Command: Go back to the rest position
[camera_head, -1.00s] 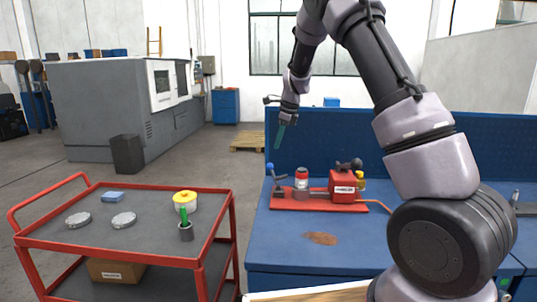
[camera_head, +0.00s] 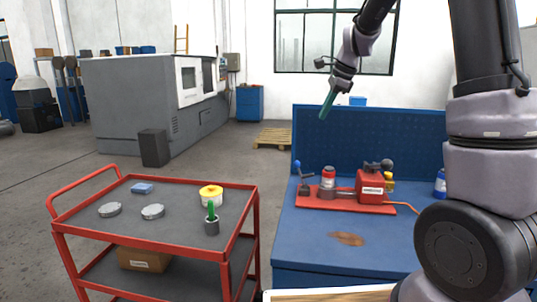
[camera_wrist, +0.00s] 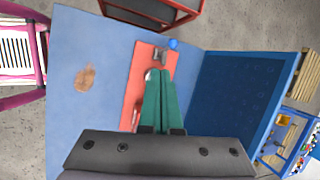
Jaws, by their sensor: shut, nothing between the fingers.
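My gripper (camera_head: 327,106) is raised above the blue workbench (camera_head: 300,240) in the head view, its green fingers pointing down and slightly left. In the wrist view the two green fingers (camera_wrist: 158,100) lie together with nothing between them. Below is a red plate (camera_head: 306,202) with valve parts on it: a red-and-white piece (camera_head: 328,178), a red box (camera_head: 370,187) and a blue-handled part (camera_head: 304,187). The gripper is apart from all of them. In the wrist view the fingers hide part of the red plate (camera_wrist: 140,75).
A red-framed cart (camera_head: 157,243) stands left of the bench, carrying grey discs (camera_head: 153,212), a yellow-lidded tub (camera_head: 211,196) and a green-handled item in a cup (camera_head: 212,220). The bench's blue back panel (camera_head: 370,140) rises behind the plate. The air around the gripper looks free.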

